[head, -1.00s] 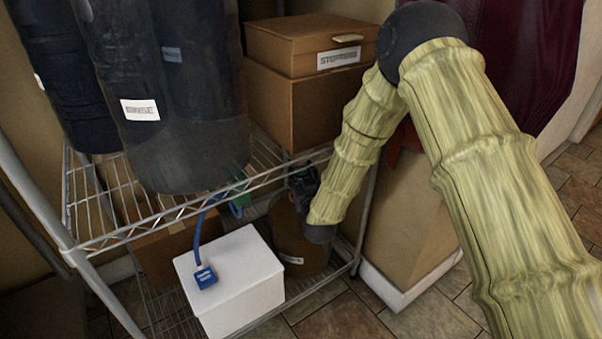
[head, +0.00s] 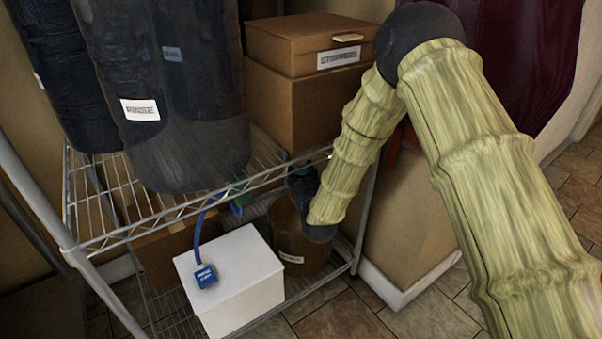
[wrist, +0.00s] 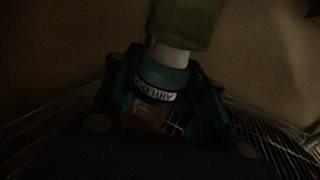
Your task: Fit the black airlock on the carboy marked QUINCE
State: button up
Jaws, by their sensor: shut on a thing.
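In the head view my gripper (head: 302,184) is at the shelf's right end, above a brown vessel (head: 290,240) with a small unreadable label. My arm hides part of that vessel. No label reading QUINCE can be made out.
A white box (head: 232,280) with a blue tag and cord stands left of the vessel. A green thing (head: 240,195) is behind it. The wire rack's upper shelf edge (head: 200,208) passes close to my gripper. Cardboard boxes (head: 295,105) and a dark bin marked RINSE (head: 185,150) are above.

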jog(key=shift+f, duration=0.85)
dwell(2.1)
jog(key=o, duration=1.1)
jog(key=v, duration=1.2)
